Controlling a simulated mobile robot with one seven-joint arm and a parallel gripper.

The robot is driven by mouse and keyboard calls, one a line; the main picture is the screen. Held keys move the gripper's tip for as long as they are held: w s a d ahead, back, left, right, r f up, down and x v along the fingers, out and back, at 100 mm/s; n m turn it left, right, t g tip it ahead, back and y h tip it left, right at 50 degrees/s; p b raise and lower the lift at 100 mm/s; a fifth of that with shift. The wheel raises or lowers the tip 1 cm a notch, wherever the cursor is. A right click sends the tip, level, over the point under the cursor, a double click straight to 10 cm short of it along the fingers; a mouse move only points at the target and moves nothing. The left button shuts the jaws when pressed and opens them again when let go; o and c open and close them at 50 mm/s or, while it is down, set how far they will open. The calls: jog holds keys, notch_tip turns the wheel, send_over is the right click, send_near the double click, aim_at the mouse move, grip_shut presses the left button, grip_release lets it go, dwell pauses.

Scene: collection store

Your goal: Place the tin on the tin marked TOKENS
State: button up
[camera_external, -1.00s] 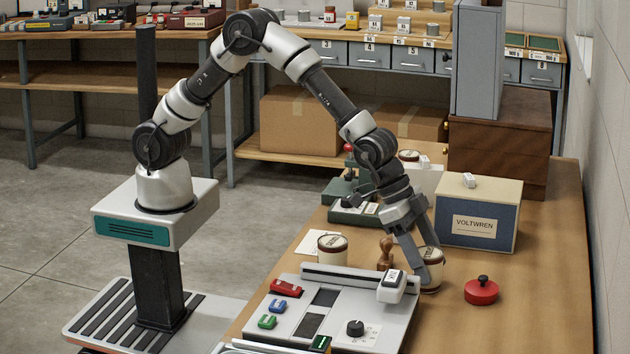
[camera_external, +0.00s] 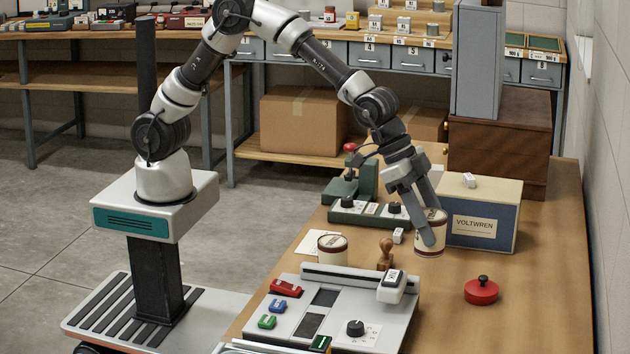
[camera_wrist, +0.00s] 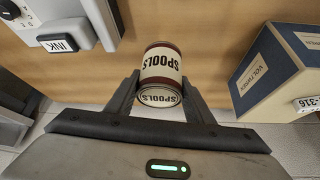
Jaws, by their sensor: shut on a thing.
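A cream tin with dark red-brown bands, marked SPOOLS (camera_wrist: 160,68), is held between the two fingers of my gripper (camera_external: 432,228). The same tin shows in the external view (camera_external: 437,240), raised off the table in front of the blue box. In the wrist view my gripper (camera_wrist: 160,95) is shut on its sides. A second cream tin (camera_external: 332,250) stands on the table to the left, behind the grey panel. Its side label is too small to read. I see no readable TOKENS marking.
A blue and cream VOLTWREN box (camera_external: 480,215) stands close right of the held tin. A wooden stamp (camera_external: 386,255), a grey panel device (camera_external: 345,310) and a green device (camera_external: 365,215) stand nearby. A red lidded pot (camera_external: 481,291) sits right. The front right table is clear.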

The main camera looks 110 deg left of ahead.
jog(key=s+r+p, duration=0.3)
jog(key=s+r, duration=0.2)
jog(key=s, duration=0.4)
jog(key=s+r+p, duration=0.3)
jog(key=s+r, duration=0.2)
jog(key=s, duration=0.5)
jog(key=b, duration=0.5)
send_over(333, 241)
notch_tip(333, 241, down, 9)
jog(key=shift+f, duration=0.45)
jog(key=shift+a, duration=0.1)
jog(key=shift+f, duration=0.2)
jog(key=o, duration=1.3)
jog(key=shift+r, duration=0.15)
